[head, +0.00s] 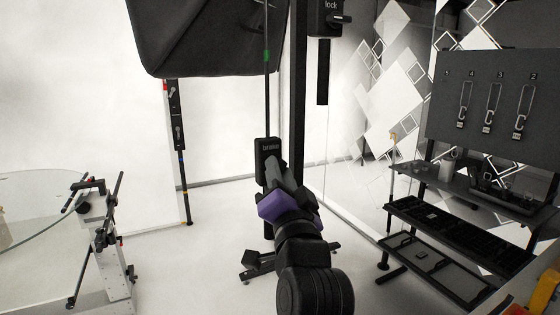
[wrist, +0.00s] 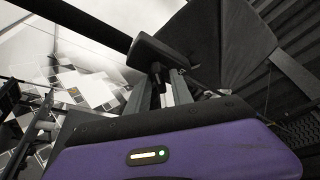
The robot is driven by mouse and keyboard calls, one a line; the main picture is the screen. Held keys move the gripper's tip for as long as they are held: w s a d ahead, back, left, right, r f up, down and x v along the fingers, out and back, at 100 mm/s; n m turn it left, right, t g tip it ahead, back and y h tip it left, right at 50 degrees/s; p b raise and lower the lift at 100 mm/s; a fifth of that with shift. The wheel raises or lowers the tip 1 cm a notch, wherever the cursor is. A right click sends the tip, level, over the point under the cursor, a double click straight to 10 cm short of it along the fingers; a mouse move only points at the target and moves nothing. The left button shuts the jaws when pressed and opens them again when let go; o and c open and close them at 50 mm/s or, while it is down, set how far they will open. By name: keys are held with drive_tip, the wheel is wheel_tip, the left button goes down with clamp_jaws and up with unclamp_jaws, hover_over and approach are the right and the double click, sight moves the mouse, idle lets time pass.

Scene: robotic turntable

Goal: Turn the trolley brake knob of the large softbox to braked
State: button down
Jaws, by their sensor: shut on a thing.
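The large softbox (head: 205,35) is a big black hood at the top of the head view. A box labelled "brake" (head: 268,150) sits low on its dark stand, below the thin pole. My gripper (head: 272,170) reaches up to the lower part of this box. In the wrist view the gripper's two grey fingers (wrist: 158,98) are closed around a narrow dark piece, the brake knob (wrist: 157,85), in front of the dark box (wrist: 162,52). The knob is mostly hidden by the fingers in the head view, and its angle cannot be read.
A box labelled "lock" (head: 326,17) is higher on the dark column. A glass-topped table (head: 35,200) with clamps stands left. A dark shelf bench (head: 470,190) and a panel with numbered hooks (head: 495,95) stand right. The white floor (head: 200,270) between is mostly clear.

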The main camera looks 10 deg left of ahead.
drive_tip(key=m+g+h, duration=0.1)
drive_tip(key=m, duration=0.2)
drive_tip(key=m+h+b, duration=0.1)
drive_tip(key=m, duration=0.2)
drive_tip(key=m+g, duration=0.1)
drive_tip(key=m, duration=0.3)
drive_tip(key=shift+g+h, duration=0.3)
drive_tip(key=shift+h, duration=0.1)
drive_tip(key=c, duration=1.5)
unclamp_jaws()
drive_tip(key=shift+o, duration=0.2)
drive_tip(key=b+v, duration=0.2)
drive_tip(key=v, duration=0.5)
drive_tip(key=shift+s+b, duration=0.35)
drive_tip(key=shift+s, duration=0.05)
